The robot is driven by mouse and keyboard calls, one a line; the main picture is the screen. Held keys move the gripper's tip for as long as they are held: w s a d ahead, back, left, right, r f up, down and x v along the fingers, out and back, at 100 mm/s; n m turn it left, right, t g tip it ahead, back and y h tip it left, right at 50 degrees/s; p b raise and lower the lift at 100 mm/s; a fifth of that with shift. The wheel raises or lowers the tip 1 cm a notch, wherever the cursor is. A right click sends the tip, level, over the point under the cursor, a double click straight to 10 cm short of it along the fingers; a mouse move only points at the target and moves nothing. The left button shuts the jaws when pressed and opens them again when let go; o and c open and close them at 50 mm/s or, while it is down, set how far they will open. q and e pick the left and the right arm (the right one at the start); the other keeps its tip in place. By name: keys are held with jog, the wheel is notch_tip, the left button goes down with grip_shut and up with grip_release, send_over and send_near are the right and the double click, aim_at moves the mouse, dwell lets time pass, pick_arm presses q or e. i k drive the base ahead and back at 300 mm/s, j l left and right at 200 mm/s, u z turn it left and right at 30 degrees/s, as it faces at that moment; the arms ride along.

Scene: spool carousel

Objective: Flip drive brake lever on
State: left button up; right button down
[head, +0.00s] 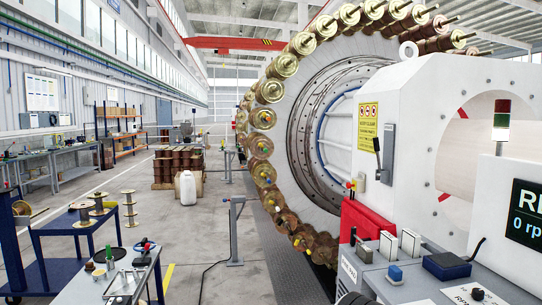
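A dark lever (476,247) sticks up by a dark box on the control console at lower right, tilted right. A small black lever (353,235) stands by the red box. No lever's label is readable as drive brake, so I cannot tell which one it is. Neither of my grippers shows in the head view.
The grey console (400,285) carries white switch blocks, a blue button (395,271) and a screen (526,212) reading 0 rpm. A red box (366,222) stands at its left. The big spool wheel (305,150) fills the middle. Tool tables stand left; the floor between is mostly open.

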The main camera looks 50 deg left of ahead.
aim_at(375, 141)
jog(key=u, duration=1)
jog(key=i+j+z, duration=0.25)
jog(key=i+j, duration=1.8)
jog(key=i, duration=0.05)
